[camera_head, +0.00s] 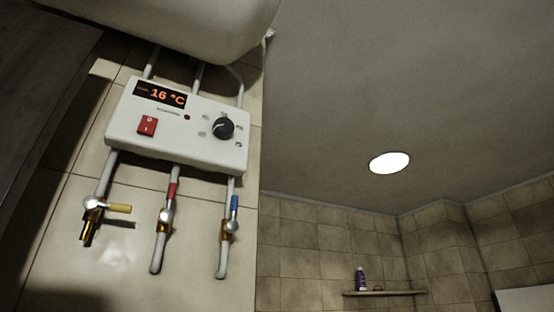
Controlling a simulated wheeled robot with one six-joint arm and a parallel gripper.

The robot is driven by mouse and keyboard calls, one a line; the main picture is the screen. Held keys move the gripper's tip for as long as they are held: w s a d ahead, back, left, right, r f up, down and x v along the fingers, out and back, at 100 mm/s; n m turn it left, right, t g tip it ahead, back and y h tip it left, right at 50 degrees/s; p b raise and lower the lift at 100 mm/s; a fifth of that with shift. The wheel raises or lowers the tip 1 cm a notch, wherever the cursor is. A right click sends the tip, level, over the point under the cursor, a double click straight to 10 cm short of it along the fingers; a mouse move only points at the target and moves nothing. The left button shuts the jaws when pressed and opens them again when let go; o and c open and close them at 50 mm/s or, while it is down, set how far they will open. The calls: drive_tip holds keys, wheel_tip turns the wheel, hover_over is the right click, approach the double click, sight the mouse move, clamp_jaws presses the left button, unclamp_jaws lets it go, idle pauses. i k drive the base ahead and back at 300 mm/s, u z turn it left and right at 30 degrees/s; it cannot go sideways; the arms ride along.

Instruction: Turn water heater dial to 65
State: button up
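The water heater control box (180,135) is a white panel on the tiled wall at the left, seen tilted. Its black round dial (223,128) sits on the right half, with small marks around it too small to read. The display (160,95) at the upper left of the box reads 16 °C in orange. A red rocker switch (147,125) is below the display. My gripper does not show in this view, and nothing touches the dial.
The heater's white tank (205,25) is above the box. Pipes with a yellow-handled valve (105,206), a red-marked valve (166,214) and a blue-marked valve (231,224) hang below. A shelf (385,293) with a purple bottle (361,279) is on the far wall. Dark panel at left.

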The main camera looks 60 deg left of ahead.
sight(223, 127)
drive_tip(key=z, duration=0.05)
drive_tip(key=i, duration=0.85)
drive_tip(key=u, duration=1.7)
